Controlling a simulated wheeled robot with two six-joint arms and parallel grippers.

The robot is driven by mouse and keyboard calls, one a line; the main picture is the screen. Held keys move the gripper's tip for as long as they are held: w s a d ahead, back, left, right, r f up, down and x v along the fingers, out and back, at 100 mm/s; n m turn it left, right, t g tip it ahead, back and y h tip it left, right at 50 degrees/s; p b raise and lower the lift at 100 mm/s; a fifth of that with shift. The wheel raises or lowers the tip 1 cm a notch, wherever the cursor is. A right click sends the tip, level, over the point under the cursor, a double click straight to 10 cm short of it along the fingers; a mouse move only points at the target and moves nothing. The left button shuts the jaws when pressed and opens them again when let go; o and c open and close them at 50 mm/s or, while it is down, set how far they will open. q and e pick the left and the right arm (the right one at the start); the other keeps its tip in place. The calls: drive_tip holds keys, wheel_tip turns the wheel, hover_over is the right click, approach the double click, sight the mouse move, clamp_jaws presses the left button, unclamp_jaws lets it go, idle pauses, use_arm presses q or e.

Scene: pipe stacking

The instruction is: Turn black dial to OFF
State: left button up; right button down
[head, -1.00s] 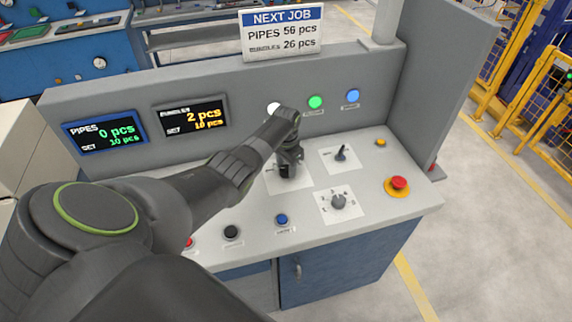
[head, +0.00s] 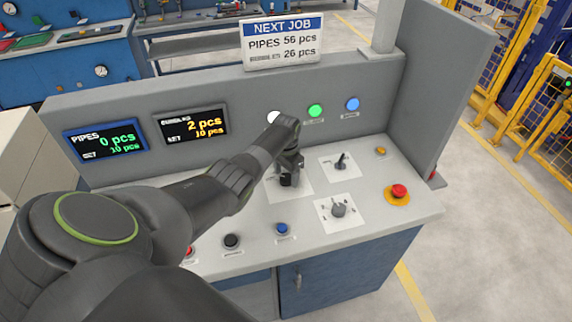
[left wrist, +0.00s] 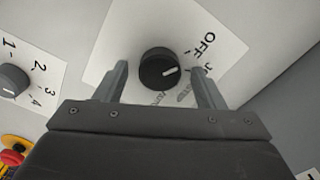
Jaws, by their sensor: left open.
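The black dial (left wrist: 158,68) sits on a white label plate (left wrist: 115,38) in the left wrist view. Its white mark points right. The word OFF is printed at the upper right of the dial; other lettering is partly hidden by the right finger. My left gripper (left wrist: 159,77) is open, with one finger on each side of the dial and gaps between fingers and dial. In the head view my left gripper (head: 289,166) is over the dial's white plate (head: 300,190) and largely hides the dial. My right gripper is not in view.
A grey selector knob (head: 338,210) numbered 1 to 4, a small lever (head: 342,161) and a red emergency button (head: 398,191) stand right of the dial. A blue button (head: 282,229) and a black button (head: 232,241) are in front. The upright panel (head: 240,92) rises behind.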

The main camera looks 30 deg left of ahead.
sight(286, 177)
use_arm(q)
wheel_tip(286, 177, up, 17)
drive_tip(key=b, duration=0.2)
drive_tip(key=shift+r, duration=0.15)
idle(0.7)
